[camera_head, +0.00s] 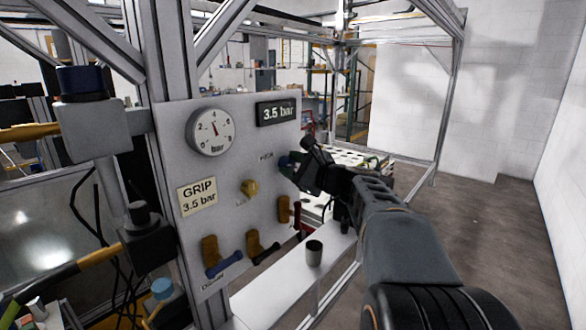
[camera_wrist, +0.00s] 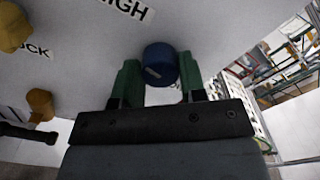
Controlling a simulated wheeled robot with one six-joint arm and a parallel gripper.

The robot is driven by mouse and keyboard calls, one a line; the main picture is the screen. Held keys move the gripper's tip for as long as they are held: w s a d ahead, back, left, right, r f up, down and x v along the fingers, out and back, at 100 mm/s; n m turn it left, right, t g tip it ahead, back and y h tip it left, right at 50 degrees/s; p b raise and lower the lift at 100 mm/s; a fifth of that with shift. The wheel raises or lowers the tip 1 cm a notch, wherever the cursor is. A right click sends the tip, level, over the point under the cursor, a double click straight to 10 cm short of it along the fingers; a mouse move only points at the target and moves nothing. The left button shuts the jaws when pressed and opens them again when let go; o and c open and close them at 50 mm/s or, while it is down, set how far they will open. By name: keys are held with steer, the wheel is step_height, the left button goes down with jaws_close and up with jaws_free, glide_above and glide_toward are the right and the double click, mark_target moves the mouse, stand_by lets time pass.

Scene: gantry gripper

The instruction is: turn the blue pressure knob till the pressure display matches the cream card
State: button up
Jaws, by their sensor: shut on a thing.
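The blue pressure knob (camera_wrist: 160,62) sits on the white panel, between the green fingers of my gripper (camera_wrist: 159,72), which is shut on it. In the head view the knob (camera_head: 284,161) is partly hidden by my gripper (camera_head: 291,165) at the panel's right side. The dark pressure display (camera_head: 277,112) at the panel's upper right reads 3.5 bar. The cream card (camera_head: 197,196) at the panel's left reads GRIP 3.5 bar.
A round gauge (camera_head: 210,131) is at the panel's upper left. A yellow knob (camera_head: 249,188) is mid-panel, and several levers, one with a blue handle (camera_head: 223,264), sit below. A dark cup (camera_head: 314,252) stands on the white ledge (camera_head: 282,290).

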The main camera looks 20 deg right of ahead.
steer(key=o, duration=0.9)
steer(key=b+v, duration=0.2)
steer(key=v, duration=1.1)
steer(key=shift+s, duration=0.4)
steer(key=shift+d, duration=0.1)
steer(key=s+a+f+n+g+h+p, duration=0.15)
steer(key=f+n+g, duration=0.25)
steer(key=f, duration=0.5)
steer(key=s+a+f+n+g+h, duration=0.25)
steer(key=f+n+g, duration=0.2)
steer(key=f, duration=0.35)
steer(key=s+a+f+n+g+h+p, duration=0.1)
steer(key=s+a+f+n+g+p, duration=0.1)
steer(key=a+n, duration=0.4)
steer(key=s+a+f+n+g+h+p, duration=0.2)
steer(key=s+a+f+n, duration=0.1)
steer(key=a+n, duration=0.3)
steer(key=shift+s+a+n+h, duration=0.2)
steer(key=shift+a+n+h, duration=0.1)
steer(key=shift+n, duration=0.95)
